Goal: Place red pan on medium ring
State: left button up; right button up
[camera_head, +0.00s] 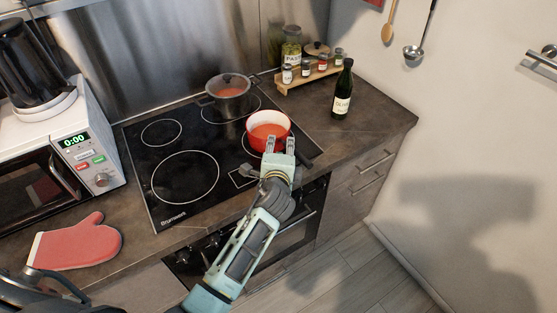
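The red pan (254,143) holds orange-red soup and stands at the right of the black cooktop (205,203). It partly covers a ring whose arc shows at its left. A small ring (161,133) at the back left and a large ring (186,177) at the front left are bare. Another ring lies around the grey pot (232,104) at the back right. My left gripper (280,146) is at the pan's near side, its fingers spread apart. My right gripper is not in view.
A dark bottle (342,92) and a wooden rack (308,77) with small jars stand behind and right of the pan. A microwave (72,150) and a red oven mitt (78,244) are at the left.

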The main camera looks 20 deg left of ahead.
pick_arm(q)
jog(key=v, duration=0.7)
jog(key=shift+s+b, duration=0.15)
jog(key=shift+b, duration=0.15)
dwell(1.4)
jog(key=shift+c, duration=0.3)
